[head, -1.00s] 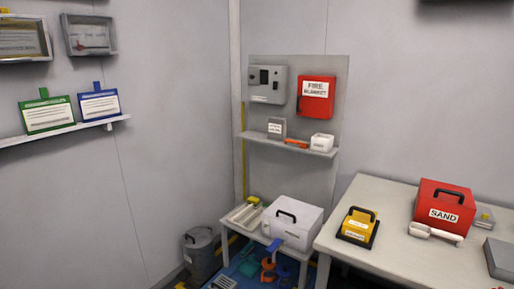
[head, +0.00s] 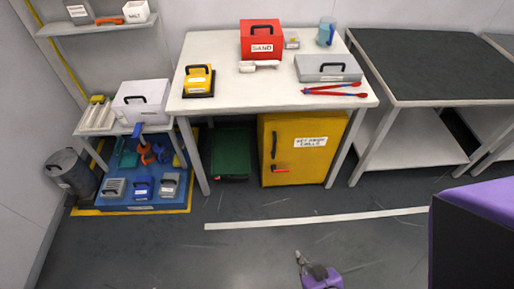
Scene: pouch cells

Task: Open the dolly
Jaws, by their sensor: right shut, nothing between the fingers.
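No label that I can read says dolly, so I cannot tell for sure which thing it is. A low blue platform (head: 112,194) stands on the floor at left inside a yellow border, with a blue upright handle (head: 137,131) by it. Several small grey, blue and orange items rest on it. A yellow cabinet (head: 333,140) with a dark handle, a red latch and a white label stands shut under the table. My right gripper (head: 299,259), purple with grey fingers, is shut and empty at the bottom middle, apart from both. My left gripper is out of view.
The white table (head: 215,62) holds a red sand box (head: 262,32), a yellow box (head: 199,78), a grey case (head: 328,68) and red tongs. A green bin (head: 231,150) sits underneath. A dark-topped bench (head: 430,60) stands at right. Floor in front is clear.

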